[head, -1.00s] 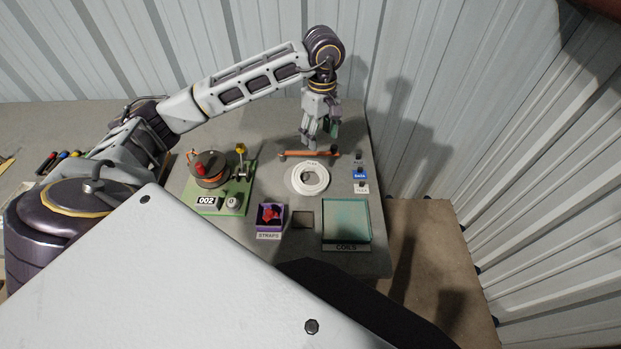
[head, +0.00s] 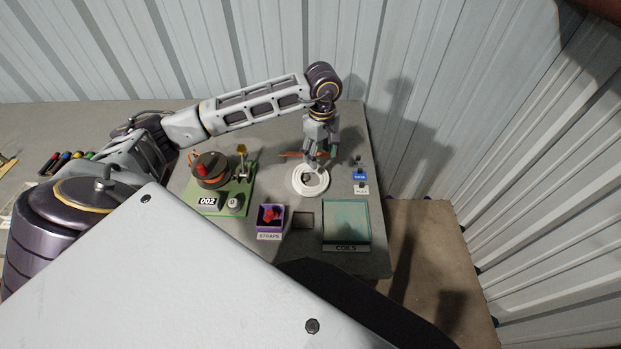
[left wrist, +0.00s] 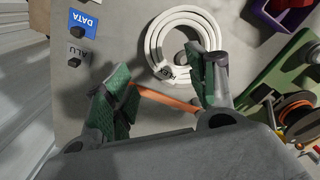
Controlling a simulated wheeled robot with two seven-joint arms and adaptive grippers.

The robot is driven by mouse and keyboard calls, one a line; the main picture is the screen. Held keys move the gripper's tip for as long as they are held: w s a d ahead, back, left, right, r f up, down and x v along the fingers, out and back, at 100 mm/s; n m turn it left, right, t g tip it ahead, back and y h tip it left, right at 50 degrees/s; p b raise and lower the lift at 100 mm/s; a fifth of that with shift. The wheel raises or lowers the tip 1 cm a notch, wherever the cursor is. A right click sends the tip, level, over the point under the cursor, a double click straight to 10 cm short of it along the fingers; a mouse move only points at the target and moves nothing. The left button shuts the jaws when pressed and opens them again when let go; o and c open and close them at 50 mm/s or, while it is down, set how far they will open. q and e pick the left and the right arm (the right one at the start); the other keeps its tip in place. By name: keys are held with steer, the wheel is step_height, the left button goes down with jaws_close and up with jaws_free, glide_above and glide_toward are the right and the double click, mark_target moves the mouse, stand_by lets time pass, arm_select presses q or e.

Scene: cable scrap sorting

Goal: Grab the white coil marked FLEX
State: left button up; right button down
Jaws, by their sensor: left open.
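The white coil (head: 310,188) lies flat on the table in the head view, and it also shows in the left wrist view (left wrist: 155,42). My left gripper (head: 318,168) is over the far edge of the coil, pointing down. In the left wrist view its green-padded fingers (left wrist: 162,88) are spread apart with nothing between them gripped. The coil lies beyond the fingertips, and one finger overlaps its edge in the picture. My right gripper is not in view.
An orange bar (head: 290,155) lies behind the coil. A green winding stand (head: 238,193) is on the left, the purple STRAPS bin (head: 270,235) and glass-like COILS tray (head: 346,246) are in front. A blue DATA tag (head: 360,177) stands to the right.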

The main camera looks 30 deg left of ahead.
mark_target(320, 171)
arm_select(q)
steer(key=shift+f, duration=0.85)
steer(key=shift+f+p, duration=0.45)
steer(key=shift+f, duration=0.55)
steer(key=shift+f+p, duration=0.3)
steer(key=shift+f, duration=1.3)
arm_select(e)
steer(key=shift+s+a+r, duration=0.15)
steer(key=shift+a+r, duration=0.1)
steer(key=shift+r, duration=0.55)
arm_select(q)
steer(key=c, duration=1.2)
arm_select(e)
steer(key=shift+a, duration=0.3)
